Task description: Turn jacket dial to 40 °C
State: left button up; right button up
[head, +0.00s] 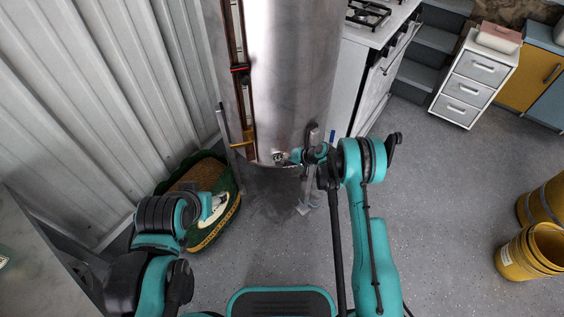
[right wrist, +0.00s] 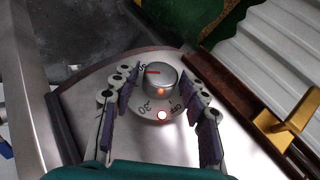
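The jacket dial (right wrist: 161,83) is a round metal knob on a plate low on the steel tank (head: 292,75). A red line on its top points left in the right wrist view. Around it I read 30 at lower left, OFF at lower right and a partly hidden number at upper left. The mark at the red line cannot be read. My right gripper (right wrist: 156,76) is open, its fingers on either side of the dial with a small gap visible at the left. In the head view the right gripper (head: 306,156) is at the tank's bottom edge. My left gripper (head: 208,207) hangs lower left, its fingers unclear.
A lit lamp (right wrist: 162,115) glows below the dial. A stove (head: 378,60) stands right of the tank, and yellow buckets (head: 527,252) at far right. The floor between is clear.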

dwell(0.3)
jog(key=v, duration=1.2)
jog(key=shift+r, duration=0.1)
jog(key=s+d+r+h, duration=0.1)
jog(key=s+r, duration=0.3)
jog(key=r, duration=0.3)
jog(key=s+d+r+t+h, duration=0.1)
jog(key=s+r+h, duration=0.15)
jog(key=r, duration=0.45)
jog(key=s+d+r+h, duration=0.1)
jog(key=s+r, duration=0.3)
jog(key=r, duration=0.3)
jog(key=s+d+r+h, duration=0.1)
jog(key=s+d+r, duration=0.1)
jog(key=s, duration=0.8)
jog(key=s+d+r+n+t+h, duration=0.1)
jog(key=s+d, duration=0.3)
jog(key=s, duration=0.6)
jog(key=shift+r+t+h, duration=0.3)
jog(key=shift+r+h, duration=0.45)
jog(key=shift+r, duration=0.1)
